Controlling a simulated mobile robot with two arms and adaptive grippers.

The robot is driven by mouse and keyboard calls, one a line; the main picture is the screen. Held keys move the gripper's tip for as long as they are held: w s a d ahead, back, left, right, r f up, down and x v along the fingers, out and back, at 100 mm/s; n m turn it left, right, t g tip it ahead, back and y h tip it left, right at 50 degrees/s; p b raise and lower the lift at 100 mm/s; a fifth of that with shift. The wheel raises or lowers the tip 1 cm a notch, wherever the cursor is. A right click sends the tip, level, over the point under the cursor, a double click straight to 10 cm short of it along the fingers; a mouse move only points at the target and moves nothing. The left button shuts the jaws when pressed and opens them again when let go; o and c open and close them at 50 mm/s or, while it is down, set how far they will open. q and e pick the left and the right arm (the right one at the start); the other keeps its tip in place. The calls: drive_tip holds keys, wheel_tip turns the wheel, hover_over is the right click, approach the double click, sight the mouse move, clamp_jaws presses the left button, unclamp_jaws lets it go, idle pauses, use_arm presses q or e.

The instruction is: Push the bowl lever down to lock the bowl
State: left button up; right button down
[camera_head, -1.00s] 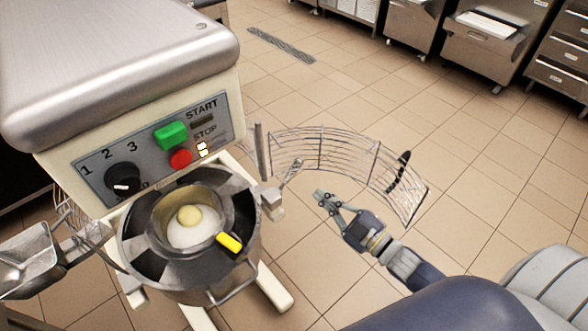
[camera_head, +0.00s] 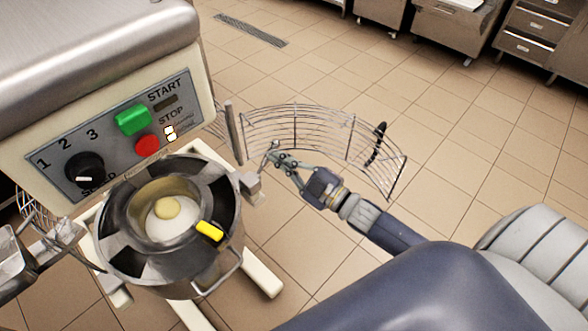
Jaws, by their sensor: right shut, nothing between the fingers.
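The mixer's steel bowl (camera_head: 218,262) sits in its frame at the lower left, holding white powder and a pale yellow lump. The bowl lever (camera_head: 265,160) is a thin rod rising from a bracket (camera_head: 248,187) at the bowl's right side, tilted up with its tip near my gripper. My right gripper (camera_head: 274,160) is shut with nothing between its fingers. Its fingertips are at the lever's upper end; I cannot tell whether they touch it. My left gripper is not in view.
The wire bowl guard (camera_head: 325,125) is swung out to the right, behind my right gripper. The control panel (camera_head: 110,140) is above the bowl. A yellow-handled item (camera_head: 209,231) lies at the bowl's rim. Tiled floor is open to the right.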

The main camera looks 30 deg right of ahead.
sight(266, 160)
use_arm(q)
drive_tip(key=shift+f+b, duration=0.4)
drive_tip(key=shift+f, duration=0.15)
use_arm(e)
drive_tip(key=shift+x, duration=1.85)
